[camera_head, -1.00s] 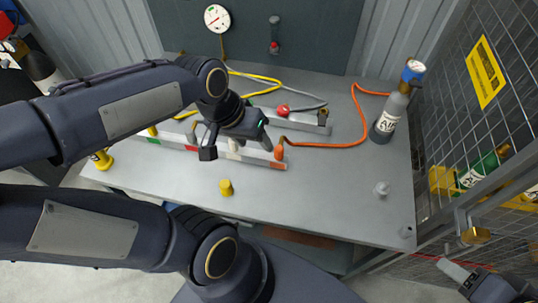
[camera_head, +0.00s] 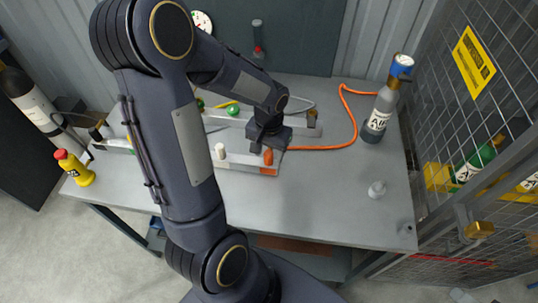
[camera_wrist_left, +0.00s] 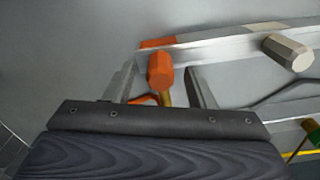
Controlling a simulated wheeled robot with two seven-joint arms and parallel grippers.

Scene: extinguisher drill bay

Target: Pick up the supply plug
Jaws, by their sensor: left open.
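My right gripper does not show clearly.
A pale plug (camera_head: 220,151) stands on the rail left of the orange one. A grey air cylinder (camera_head: 380,112) with a blue top stands at the right back. A small grey knob (camera_head: 377,189) stands on the bench. A mesh cage (camera_head: 480,80) borders the right.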

